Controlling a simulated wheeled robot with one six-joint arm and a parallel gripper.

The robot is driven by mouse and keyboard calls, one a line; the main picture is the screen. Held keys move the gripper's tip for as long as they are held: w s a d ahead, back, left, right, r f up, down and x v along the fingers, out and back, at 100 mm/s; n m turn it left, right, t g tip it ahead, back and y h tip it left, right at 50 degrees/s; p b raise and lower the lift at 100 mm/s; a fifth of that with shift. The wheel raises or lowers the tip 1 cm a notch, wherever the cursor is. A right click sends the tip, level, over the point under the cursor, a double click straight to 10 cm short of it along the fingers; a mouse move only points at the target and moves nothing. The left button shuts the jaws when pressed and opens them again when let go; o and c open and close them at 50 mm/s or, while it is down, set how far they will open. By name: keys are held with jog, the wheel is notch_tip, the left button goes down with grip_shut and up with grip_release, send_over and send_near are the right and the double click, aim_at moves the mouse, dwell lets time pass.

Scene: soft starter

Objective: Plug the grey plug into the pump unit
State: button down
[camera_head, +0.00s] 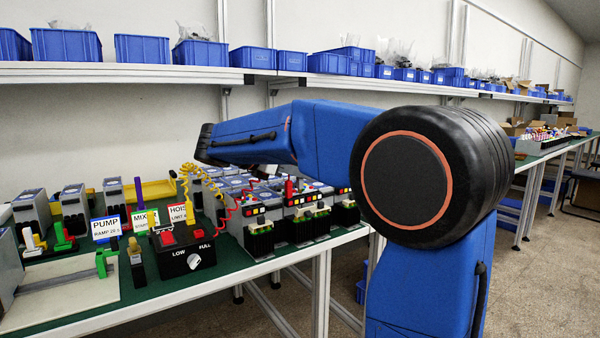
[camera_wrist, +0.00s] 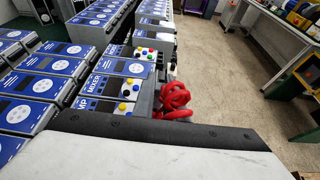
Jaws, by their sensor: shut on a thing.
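My gripper shows in the wrist view as a dark band and white body along the bottom edge; its fingertips are mostly hidden. A small grey piece (camera_wrist: 157,98), seemingly the grey plug, is beside a red coiled cord (camera_wrist: 174,98) just beyond the band. It appears held, apart from the units, though the contact is hidden. In the head view a PUMP card (camera_head: 106,227) stands on the bench, and my arm hides the gripper.
A black LOW/FULL dial box (camera_head: 187,258) with red switches stands near the bench front. Units (camera_head: 262,230) with coloured sockets are crowded beside it. Red and yellow coiled cords rise behind. Blue bins (camera_head: 170,49) line the shelf. Open floor (camera_wrist: 225,65) lies right of the bench.

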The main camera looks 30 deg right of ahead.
jog(key=shift+f, duration=0.85)
jog(key=c, duration=1.7)
grip_release()
jog(key=shift+a, duration=0.1)
jog(key=v, duration=1.7)
jog(key=shift+a, duration=0.15)
